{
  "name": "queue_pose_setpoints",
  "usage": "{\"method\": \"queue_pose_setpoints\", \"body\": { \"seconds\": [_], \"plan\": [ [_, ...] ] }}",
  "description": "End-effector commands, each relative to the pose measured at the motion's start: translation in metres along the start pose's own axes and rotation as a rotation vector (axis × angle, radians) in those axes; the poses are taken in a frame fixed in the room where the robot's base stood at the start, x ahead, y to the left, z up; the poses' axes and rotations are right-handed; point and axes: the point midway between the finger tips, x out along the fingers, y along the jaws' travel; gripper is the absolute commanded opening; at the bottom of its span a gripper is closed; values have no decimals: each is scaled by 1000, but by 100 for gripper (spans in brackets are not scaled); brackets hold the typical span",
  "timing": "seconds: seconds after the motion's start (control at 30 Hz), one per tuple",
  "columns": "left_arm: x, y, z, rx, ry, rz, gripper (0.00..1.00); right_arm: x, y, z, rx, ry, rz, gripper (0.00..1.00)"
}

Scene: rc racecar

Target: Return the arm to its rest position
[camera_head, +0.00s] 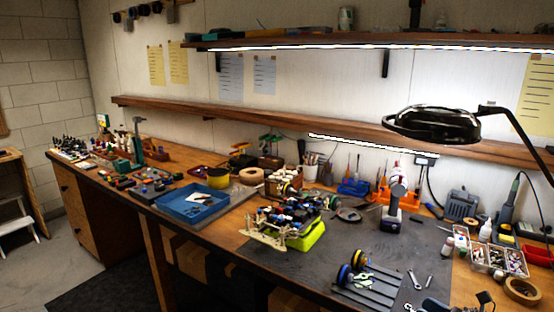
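Neither of my grippers can be made out in the head view, and no arm of mine is clearly seen. The RC racecar (285,218) sits on the dark work mat (345,238) in the middle of the bench, resting on a bright yellow-green stand (307,236). A cordless drill (395,197) stands upright on the mat to the right of the car. Wheels with blue and yellow rims (350,270) are by a dark grooved tray (378,290) at the front.
A blue tray (178,207) lies left of the car. A black lamp (433,124) hangs over the right side. Parts boxes (490,258), a tape roll (522,290) and a soldering station (462,205) crowd the right. A dark, unclear object (436,304) is cut off at the bottom edge.

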Motion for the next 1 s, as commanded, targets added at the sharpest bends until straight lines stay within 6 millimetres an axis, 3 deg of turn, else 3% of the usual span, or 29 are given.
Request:
{"method": "queue_pose_setpoints", "body": {
  "seconds": [0.17, 0.33, 0.6, 0.8, 1.0],
  "plan": [
    [1, -1, -3, 1, 5, -1, 90, 6, 25, -16, 391, -61, -206, 51],
    [1, -2, -6, 2, 12, -3, 90, -4, 56, -39, 908, -158, -474, 51],
    [-1, -1, -4, 1, 7, -2, 90, -63, 135, -83, 1827, -418, -1029, 51],
    [0, -1, -3, 1, 5, -1, 90, -102, 186, -97, 2182, -589, -1341, 51],
    [0, -1, -1, 1, 2, -1, 90, -130, 226, -101, 2370, -730, -1581, 51]
  ]
}}
